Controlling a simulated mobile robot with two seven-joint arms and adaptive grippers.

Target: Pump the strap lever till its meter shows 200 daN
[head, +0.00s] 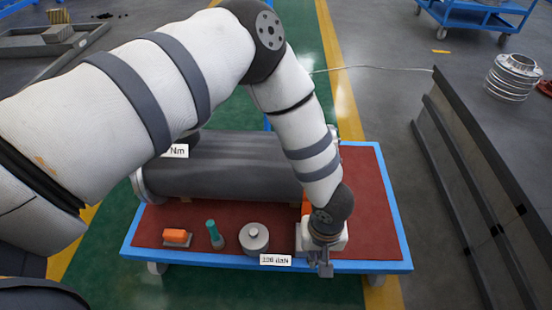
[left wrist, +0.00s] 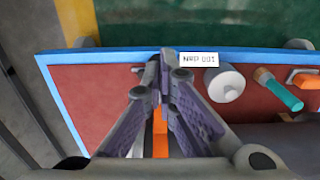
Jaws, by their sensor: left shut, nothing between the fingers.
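The meter label (head: 276,260) at the table's front edge reads about 100 daN; its last digit is too small to be sure of. It also shows upside down in the left wrist view (left wrist: 199,59). An orange strap part (head: 306,205) shows beside my left arm, and an orange strip (left wrist: 160,140) shows between the fingers in the left wrist view. The lever itself is mostly hidden by my gripper. My left gripper (head: 325,268) is shut and empty, pointing down at the front edge, right of the label. My right gripper is out of view.
The grey flanged shell (head: 235,165) lies across the red-topped table (head: 370,190). A grey knobbed cylinder (head: 254,238), a teal-handled tool (head: 214,234) and an orange block (head: 176,237) stand left of the gripper. A dark panel (head: 490,170) stands to the right.

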